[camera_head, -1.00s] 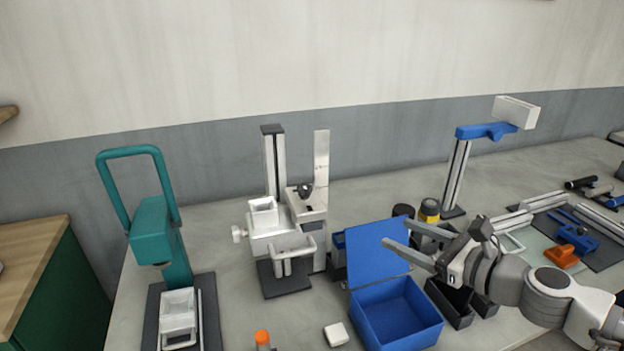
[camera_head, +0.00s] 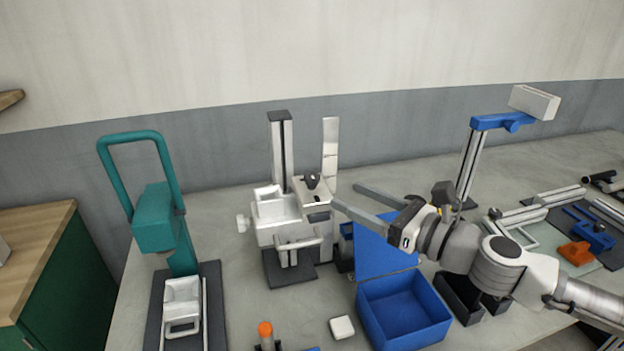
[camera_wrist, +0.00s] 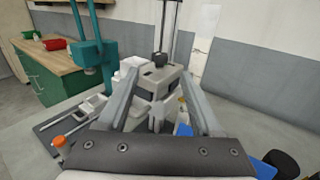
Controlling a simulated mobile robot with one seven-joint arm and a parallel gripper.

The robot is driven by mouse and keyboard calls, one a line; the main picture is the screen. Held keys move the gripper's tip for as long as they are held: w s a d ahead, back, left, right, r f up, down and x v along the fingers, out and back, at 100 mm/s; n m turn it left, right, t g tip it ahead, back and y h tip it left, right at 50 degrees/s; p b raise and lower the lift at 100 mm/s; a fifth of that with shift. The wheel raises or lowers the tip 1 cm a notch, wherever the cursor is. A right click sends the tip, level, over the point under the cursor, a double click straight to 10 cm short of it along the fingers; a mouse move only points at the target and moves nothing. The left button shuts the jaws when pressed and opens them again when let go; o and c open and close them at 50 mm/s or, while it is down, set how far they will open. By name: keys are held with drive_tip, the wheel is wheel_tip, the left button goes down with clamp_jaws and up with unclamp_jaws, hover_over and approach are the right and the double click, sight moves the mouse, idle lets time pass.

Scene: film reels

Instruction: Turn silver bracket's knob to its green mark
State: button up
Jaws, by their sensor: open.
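The silver bracket (camera_head: 315,194) stands on the grey stand at the middle of the bench, with a tall silver plate (camera_head: 330,150) behind it. A black knob (camera_head: 313,181) sits on its sloped top. The knob also shows in the wrist view (camera_wrist: 160,61), beyond and roughly between my fingertips. I cannot make out a green mark. My gripper (camera_head: 346,195) is open and empty, just right of the bracket in the head view, with its fingers pointing left toward it. It does not appear to touch the knob.
A teal press (camera_head: 155,218) stands at the left. A blue open box (camera_head: 403,310) lies below my gripper. A blue-armed stand (camera_head: 470,160) rises behind my arm. A white block (camera_head: 341,327) and an orange-capped bottle (camera_head: 265,330) are at the front.

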sight(318, 181)
drive_tip(key=x, duration=1)
drive_tip(key=shift+w+b, duration=0.1)
drive_tip(key=shift+b, duration=0.3)
clamp_jaws()
